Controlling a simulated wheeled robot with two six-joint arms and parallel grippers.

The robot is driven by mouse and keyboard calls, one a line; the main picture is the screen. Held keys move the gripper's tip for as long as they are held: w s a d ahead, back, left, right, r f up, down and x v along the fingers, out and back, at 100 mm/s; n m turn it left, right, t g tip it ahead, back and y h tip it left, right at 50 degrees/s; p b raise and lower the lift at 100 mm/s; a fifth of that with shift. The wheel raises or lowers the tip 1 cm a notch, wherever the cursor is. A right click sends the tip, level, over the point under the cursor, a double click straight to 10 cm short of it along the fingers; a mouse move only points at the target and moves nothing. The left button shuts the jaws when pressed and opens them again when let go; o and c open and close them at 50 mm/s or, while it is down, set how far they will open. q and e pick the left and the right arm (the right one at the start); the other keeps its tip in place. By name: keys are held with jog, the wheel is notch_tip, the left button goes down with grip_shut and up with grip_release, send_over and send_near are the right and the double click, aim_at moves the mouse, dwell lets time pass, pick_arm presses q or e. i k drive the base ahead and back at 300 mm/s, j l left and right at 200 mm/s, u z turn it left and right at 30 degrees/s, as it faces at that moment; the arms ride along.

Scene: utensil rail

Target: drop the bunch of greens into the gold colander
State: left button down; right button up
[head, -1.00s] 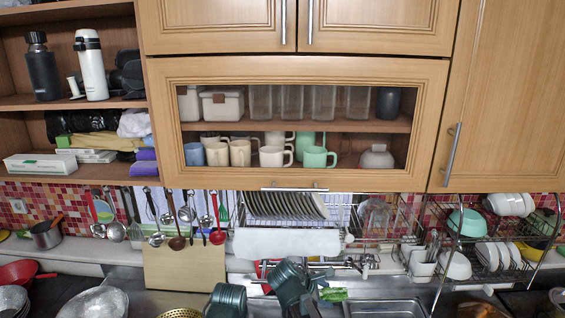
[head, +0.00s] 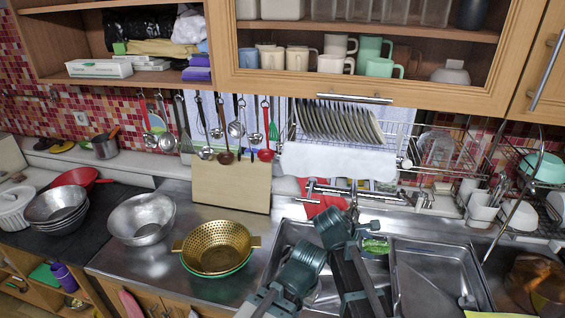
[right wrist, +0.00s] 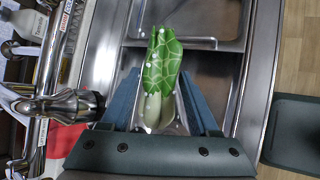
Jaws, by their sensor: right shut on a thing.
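The bunch of greens, with leafy tops and pale stems, shows in the right wrist view (right wrist: 162,65) between my right gripper's fingers. It shows small in the head view (head: 376,246) over the sink. My right gripper (right wrist: 160,112) is shut on its pale stems, leaves pointing out past the fingertips. In the head view, this gripper (head: 366,244) is partly hidden by my own arm. The gold colander (head: 218,246), perforated and with two side handles, stands on the steel counter left of the sink. My left gripper cannot be made out.
A green rim (head: 216,279) shows beneath the colander. A metal bowl (head: 141,219) stands to its left. The faucet (head: 345,190) and a cutting board (head: 232,187) are behind. The double sink (head: 437,252) lies right of the colander.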

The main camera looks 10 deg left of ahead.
aim_at(226, 258)
jog(key=j, duration=1.45)
jog(key=k+j+z, duration=0.15)
jog(key=j, duration=1.3)
jog(key=i, duration=0.05)
